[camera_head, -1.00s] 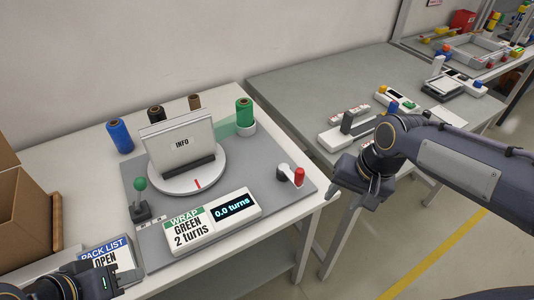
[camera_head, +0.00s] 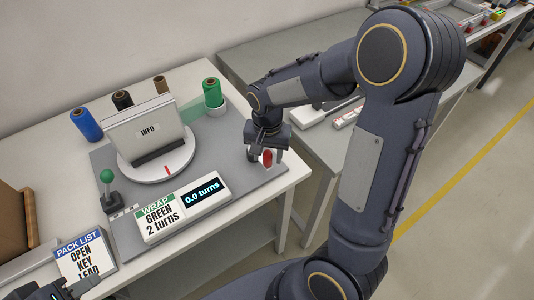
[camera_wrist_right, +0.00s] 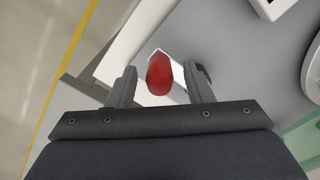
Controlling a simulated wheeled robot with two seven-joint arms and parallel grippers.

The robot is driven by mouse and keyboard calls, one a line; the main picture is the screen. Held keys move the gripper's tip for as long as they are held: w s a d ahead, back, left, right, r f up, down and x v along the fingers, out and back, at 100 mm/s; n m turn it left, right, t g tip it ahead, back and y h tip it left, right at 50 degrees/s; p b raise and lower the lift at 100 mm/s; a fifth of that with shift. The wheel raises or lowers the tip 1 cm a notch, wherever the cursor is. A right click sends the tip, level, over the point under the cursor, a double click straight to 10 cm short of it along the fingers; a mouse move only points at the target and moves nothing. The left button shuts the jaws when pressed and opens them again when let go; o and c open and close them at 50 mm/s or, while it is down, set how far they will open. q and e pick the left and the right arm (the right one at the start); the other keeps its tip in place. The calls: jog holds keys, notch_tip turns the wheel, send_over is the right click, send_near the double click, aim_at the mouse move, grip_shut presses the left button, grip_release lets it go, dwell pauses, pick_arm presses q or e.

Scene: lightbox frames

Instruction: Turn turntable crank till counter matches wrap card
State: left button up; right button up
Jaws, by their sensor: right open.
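The turntable (camera_head: 182,168) carries an upright white INFO panel (camera_head: 146,132), and a red mark shows at its front rim. The wrap card (camera_head: 158,213) reads "WRAP GREEN 2 turns". The counter (camera_head: 201,192) beside it reads "0.0 turns". The crank's red handle (camera_head: 267,158) is at the right of the grey base. My right gripper (camera_head: 264,150) is above it, pointing down. In the right wrist view the red handle (camera_wrist_right: 159,75) lies between the open fingers (camera_wrist_right: 160,88), with gaps on both sides. My left gripper (camera_head: 75,292) is only partly in view at the bottom left.
A green spool (camera_head: 212,93) stands behind the turntable with green film. Blue (camera_head: 86,125), black and brown spools stand at the back left. A green-knobbed lever (camera_head: 107,177) and a pack list card (camera_head: 84,258) are at the left. My right arm covers much of the second table.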

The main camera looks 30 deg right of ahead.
jog(key=shift+f, duration=0.35)
grip_shut()
jog(key=shift+a, duration=0.1)
